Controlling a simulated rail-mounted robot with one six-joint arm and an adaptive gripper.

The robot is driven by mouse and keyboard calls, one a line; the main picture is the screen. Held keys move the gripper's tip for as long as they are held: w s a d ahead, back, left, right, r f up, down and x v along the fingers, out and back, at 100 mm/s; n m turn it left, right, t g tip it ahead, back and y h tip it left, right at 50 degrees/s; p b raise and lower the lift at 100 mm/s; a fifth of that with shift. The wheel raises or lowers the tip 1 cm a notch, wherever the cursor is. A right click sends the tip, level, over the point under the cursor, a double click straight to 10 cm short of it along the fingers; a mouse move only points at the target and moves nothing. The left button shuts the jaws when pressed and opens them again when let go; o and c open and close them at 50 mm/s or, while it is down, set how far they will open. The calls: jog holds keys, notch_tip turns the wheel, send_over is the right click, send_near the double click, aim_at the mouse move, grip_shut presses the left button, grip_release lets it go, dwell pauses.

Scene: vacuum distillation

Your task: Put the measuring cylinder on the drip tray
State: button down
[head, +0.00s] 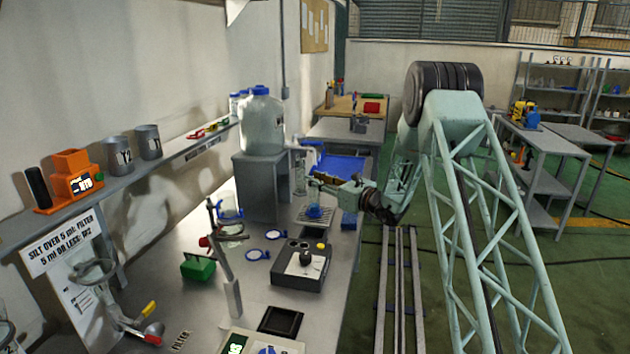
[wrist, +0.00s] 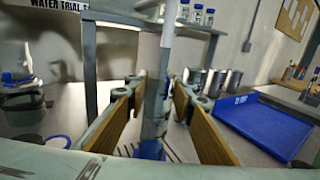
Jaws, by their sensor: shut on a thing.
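The measuring cylinder is a slim clear tube with a blue base. It stands upright between my fingers in the wrist view (wrist: 156,105), and its blue base shows low in the head view (head: 315,211). My gripper (head: 320,180) is shut on the tube; its tan finger pads (wrist: 156,100) lie on both sides of it. The drip tray (head: 305,219), with a slatted grey top, is directly under the cylinder. I cannot tell whether the base touches the slats or hangs just above.
A large clear carboy (head: 262,125) stands on a grey stand (head: 255,185) behind and left. A blue tray (wrist: 265,125) lies to the right in the wrist view. A dark control box (head: 301,264) sits in front. A tall clear vessel (head: 299,172) stands close behind.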

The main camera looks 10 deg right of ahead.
jog(key=shift+f, duration=0.1)
jog(key=c, duration=2.3)
grip_release()
jog(key=shift+o, duration=0.2)
jog(key=p+v, duration=0.2)
jog(key=v, duration=1)
